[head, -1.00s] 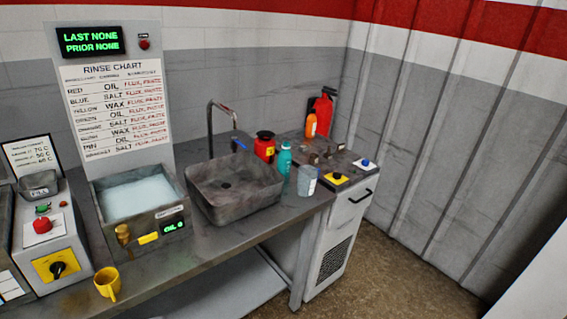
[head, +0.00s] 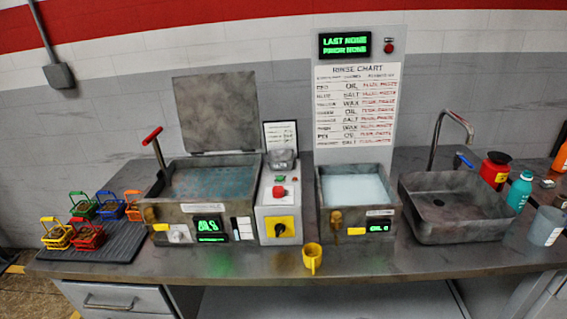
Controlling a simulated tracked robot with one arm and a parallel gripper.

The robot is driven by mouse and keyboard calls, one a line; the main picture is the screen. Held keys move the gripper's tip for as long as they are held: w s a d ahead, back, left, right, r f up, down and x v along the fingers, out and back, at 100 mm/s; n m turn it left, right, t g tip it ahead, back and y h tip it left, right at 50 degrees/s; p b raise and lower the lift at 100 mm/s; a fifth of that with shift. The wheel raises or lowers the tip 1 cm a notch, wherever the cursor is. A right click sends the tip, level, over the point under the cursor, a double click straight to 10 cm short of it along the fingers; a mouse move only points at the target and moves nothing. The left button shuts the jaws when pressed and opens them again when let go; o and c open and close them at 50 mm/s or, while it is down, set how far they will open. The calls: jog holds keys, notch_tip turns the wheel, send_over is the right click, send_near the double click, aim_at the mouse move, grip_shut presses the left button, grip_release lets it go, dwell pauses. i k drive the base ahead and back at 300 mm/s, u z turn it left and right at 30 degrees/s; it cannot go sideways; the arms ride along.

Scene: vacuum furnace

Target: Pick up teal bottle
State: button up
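The teal bottle (head: 519,191) stands upright on the metal bench at the far right of the head view. It is just right of the grey sink (head: 455,212). A red bottle with a black cap (head: 495,170) stands behind it to the left, and a grey translucent cup (head: 545,226) stands in front of it to the right. My gripper does not show in the view, so its state cannot be seen.
A rinse tank (head: 352,185), a control box (head: 280,205) and a larger open-lidded bath (head: 212,185) fill the middle. Several coloured baskets sit on a dark mat (head: 110,246) at left. The sink faucet (head: 437,135) rises behind the sink.

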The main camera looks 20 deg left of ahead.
aim_at(519, 195)
jog(key=z, duration=0.3)
jog(key=i, duration=1.25)
jog(key=z, duration=0.75)
jog(key=i, duration=1.15)
jog(key=z, duration=0.15)
